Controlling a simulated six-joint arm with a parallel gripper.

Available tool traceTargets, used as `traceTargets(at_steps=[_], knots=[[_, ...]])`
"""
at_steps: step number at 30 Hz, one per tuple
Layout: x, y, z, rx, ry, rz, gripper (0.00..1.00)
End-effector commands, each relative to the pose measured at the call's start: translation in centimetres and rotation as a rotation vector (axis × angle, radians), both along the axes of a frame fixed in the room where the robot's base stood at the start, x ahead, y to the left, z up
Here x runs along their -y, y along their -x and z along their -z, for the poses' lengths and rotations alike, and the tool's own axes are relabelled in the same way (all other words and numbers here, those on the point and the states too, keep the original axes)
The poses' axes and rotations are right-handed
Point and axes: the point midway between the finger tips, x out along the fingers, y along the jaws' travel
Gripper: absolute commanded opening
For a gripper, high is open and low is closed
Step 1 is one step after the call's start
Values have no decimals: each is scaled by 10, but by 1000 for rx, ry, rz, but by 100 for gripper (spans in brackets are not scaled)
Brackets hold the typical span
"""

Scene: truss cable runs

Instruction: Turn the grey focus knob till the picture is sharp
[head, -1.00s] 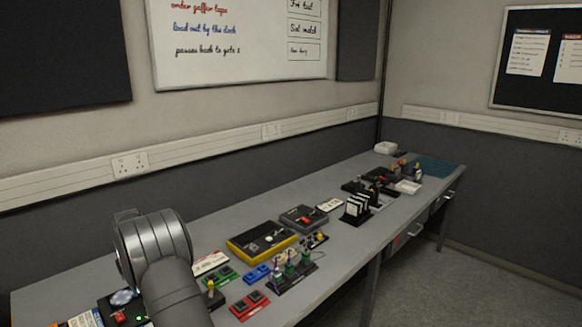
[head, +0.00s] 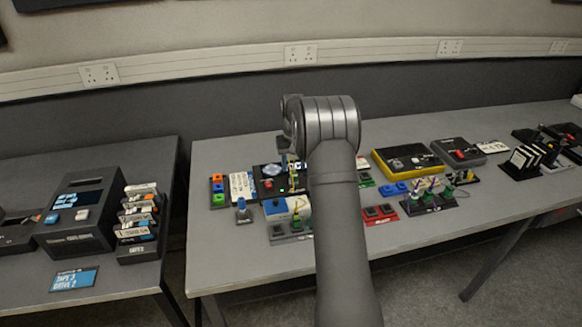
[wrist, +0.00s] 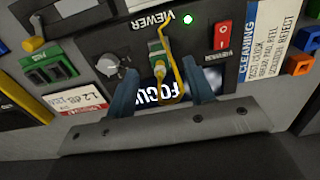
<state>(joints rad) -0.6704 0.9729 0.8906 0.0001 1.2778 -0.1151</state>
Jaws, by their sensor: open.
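The viewer (wrist: 85,42) is a dark box with its label upside down in the wrist view; it also shows in the head view (head: 268,187). Its grey focus knob (wrist: 108,67) is left of my fingers, apart from them. My gripper (wrist: 160,70) is open, its two blue-grey fingers apart. A green connector with a yellow cable (wrist: 157,47) shows between and beyond the fingertips. I cannot tell whether they touch it. The viewer's screen (wrist: 172,92) shows large white lettering, including "FOCU", partly hidden by a finger and the cable. How sharp its picture is, I cannot tell.
A red switch (wrist: 222,36) and a white cleaning card (wrist: 268,40) lie right of the connector in the wrist view. A green block (wrist: 48,70) lies left. The bench (head: 225,262) is clear along its front edge. A second table (head: 120,285) stands left.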

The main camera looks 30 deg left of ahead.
Motion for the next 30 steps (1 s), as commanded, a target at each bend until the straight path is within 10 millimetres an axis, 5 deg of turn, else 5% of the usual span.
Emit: traceTargets(at_steps=[5, 19, 25, 30], knots=[[13, -4, -15, 25, -39, 0, 50], [104, -9, -101, 255, -263, 1, 50], [111, -10, -102, 278, -278, 1, 50], [104, -16, -78, 275, -277, 0, 50]])
